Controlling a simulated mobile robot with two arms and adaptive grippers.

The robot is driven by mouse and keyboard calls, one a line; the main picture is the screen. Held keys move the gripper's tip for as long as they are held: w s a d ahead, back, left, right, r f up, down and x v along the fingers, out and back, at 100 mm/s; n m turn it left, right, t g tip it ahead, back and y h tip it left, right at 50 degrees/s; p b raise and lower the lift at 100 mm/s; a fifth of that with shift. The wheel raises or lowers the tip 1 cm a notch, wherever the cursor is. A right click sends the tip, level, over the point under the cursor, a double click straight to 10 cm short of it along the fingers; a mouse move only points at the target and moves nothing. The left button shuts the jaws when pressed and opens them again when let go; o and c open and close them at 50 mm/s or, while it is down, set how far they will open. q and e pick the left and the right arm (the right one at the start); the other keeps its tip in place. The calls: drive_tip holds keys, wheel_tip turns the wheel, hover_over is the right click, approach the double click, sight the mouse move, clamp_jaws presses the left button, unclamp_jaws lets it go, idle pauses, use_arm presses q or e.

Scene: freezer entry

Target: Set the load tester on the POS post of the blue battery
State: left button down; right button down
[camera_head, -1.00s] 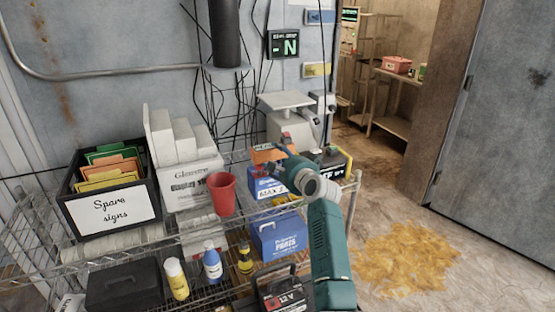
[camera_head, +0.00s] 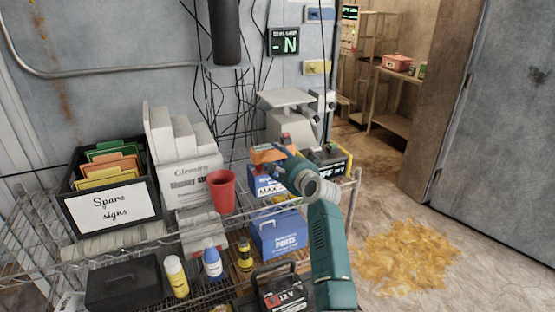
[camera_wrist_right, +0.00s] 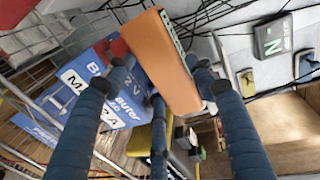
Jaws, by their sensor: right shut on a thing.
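The load tester is an orange box (camera_head: 268,153), held at the blue battery's top in the head view. My right gripper (camera_head: 282,170) is shut on it. In the right wrist view the tester (camera_wrist_right: 165,62) sits tilted between the dark blue fingers (camera_wrist_right: 163,76). The blue battery (camera_head: 262,184) stands on the shelf just below and behind the gripper; its white label also shows in the right wrist view (camera_wrist_right: 88,88). A red post cap (camera_wrist_right: 118,47) is beside the tester, partly hidden by a finger. I cannot tell whether the tester touches the post. My left gripper is not in view.
A black and yellow battery (camera_head: 332,160) stands right of the gripper. A scale (camera_head: 287,105) is behind. A red cup (camera_head: 221,191), white boxes and a spare signs bin (camera_head: 113,212) are left. A blue parts box (camera_head: 279,235) sits on the shelf below.

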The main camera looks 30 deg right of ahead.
drive_tip(key=shift+f+b, duration=0.35)
drive_tip(key=shift+f, duration=0.15)
drive_tip(key=c, duration=0.6)
unclamp_jaws()
drive_tip(key=shift+c, duration=0.2)
drive_tip(key=shift+o, duration=0.3)
drive_tip(key=shift+s+f, duration=0.1)
drive_tip(key=shift+f, duration=0.2)
drive_tip(key=d+v, duration=0.1)
drive_tip(key=v, duration=1.1)
drive_tip(key=shift+a+r, duration=0.25)
drive_tip(key=shift+a, duration=0.2)
